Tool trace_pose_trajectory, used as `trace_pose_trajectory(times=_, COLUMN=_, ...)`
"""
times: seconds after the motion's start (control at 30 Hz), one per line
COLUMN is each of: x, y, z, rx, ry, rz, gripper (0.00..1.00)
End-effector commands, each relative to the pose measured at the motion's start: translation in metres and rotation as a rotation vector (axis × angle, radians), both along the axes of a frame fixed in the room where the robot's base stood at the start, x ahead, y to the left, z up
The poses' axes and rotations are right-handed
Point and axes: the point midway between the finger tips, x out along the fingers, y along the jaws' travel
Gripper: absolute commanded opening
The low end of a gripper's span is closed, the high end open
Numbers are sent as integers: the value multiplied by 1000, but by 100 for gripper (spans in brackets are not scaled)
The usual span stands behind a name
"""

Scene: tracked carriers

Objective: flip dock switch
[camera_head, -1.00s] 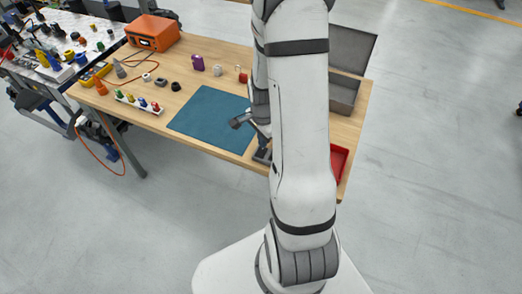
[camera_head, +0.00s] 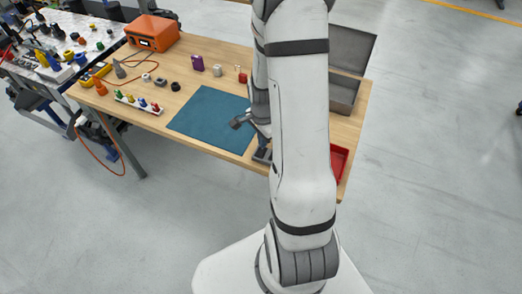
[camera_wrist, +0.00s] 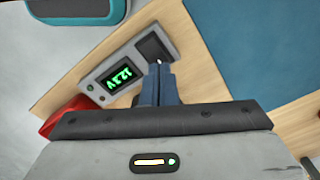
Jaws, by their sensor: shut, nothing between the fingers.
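The dock is a small grey unit (camera_wrist: 104,76) with a lit green readout (camera_wrist: 117,79). A dark square switch (camera_wrist: 152,47) sits at its upper right end in the wrist view. In the head view part of the dock (camera_head: 262,155) shows beside my arm, at the table's near edge. My gripper (camera_wrist: 158,66) is shut and empty, its blue-grey fingers together. The fingertips overlap the lower edge of the switch in the wrist view. I cannot tell whether they touch it. The switch's position is unclear. My arm hides the gripper's fingers in the head view.
A teal mat (camera_head: 212,117) lies left of the dock. A red tray (camera_head: 338,160) is at the right near edge, with a grey open box (camera_head: 343,93) behind it. Several small parts and an orange case (camera_head: 153,33) stand farther left. The mat is clear.

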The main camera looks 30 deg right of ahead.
Motion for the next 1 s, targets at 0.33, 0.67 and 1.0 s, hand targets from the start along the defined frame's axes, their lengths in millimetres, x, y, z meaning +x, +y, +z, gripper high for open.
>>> trace_pose_trajectory(times=0.33, x=0, y=0, z=-1, rx=0, ry=0, rz=0, gripper=0)
trace_pose_trajectory(times=0.67, x=0, y=0, z=-5, rx=0, ry=0, rz=1, gripper=0)
trace_pose_trajectory(times=1.0, x=0, y=1, z=-10, rx=0, ry=0, rz=1, gripper=0)
